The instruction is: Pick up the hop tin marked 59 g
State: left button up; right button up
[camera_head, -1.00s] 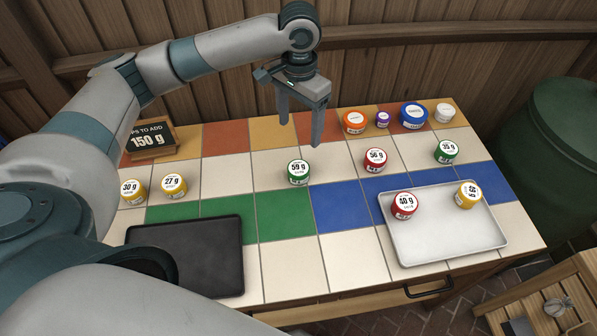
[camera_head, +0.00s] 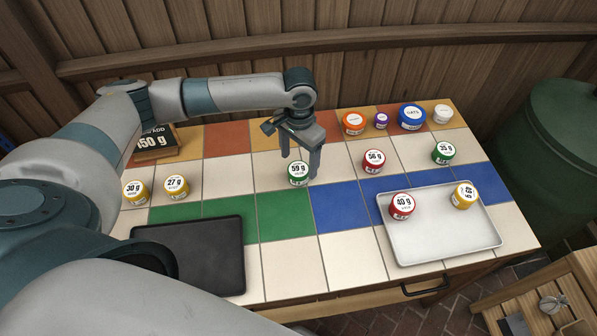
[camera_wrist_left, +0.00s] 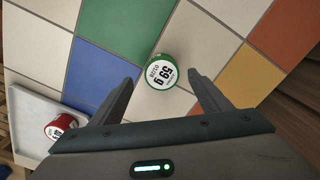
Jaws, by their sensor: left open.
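The hop tin marked 59 g (camera_head: 298,174) is a small round tin with a green side and a white lid. It stands upright on a cream tile in the middle of the table. My left gripper (camera_head: 299,165) is open, right above and behind this tin, with a finger to either side of it in the picture. In the left wrist view the tin (camera_wrist_left: 160,72) lies between and just beyond the tips of the open fingers (camera_wrist_left: 162,85), with nothing held. My right gripper does not show.
A red 56 g tin (camera_head: 373,161) stands to the right. A white tray (camera_head: 441,246) holds a red 40 g tin (camera_head: 402,206) and a yellow tin (camera_head: 464,195). A black tray (camera_head: 190,255) lies front left. Yellow 30 g (camera_head: 135,193) and 27 g (camera_head: 176,187) tins stand left.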

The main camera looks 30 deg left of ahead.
aim_at(298, 169)
pick_arm(q)
jog(key=shift+f, duration=0.1)
jog(key=shift+f, duration=0.2)
jog(key=shift+w+a+f+p, duration=0.1)
jog(key=shift+f+p, duration=0.4)
jog(key=shift+f, duration=0.65)
jog(key=shift+a+f+p, duration=0.1)
jog(key=shift+f+p, duration=0.35)
jog(key=shift+f, duration=0.7)
jog(key=shift+c, duration=0.7)
jog(key=c, duration=1)
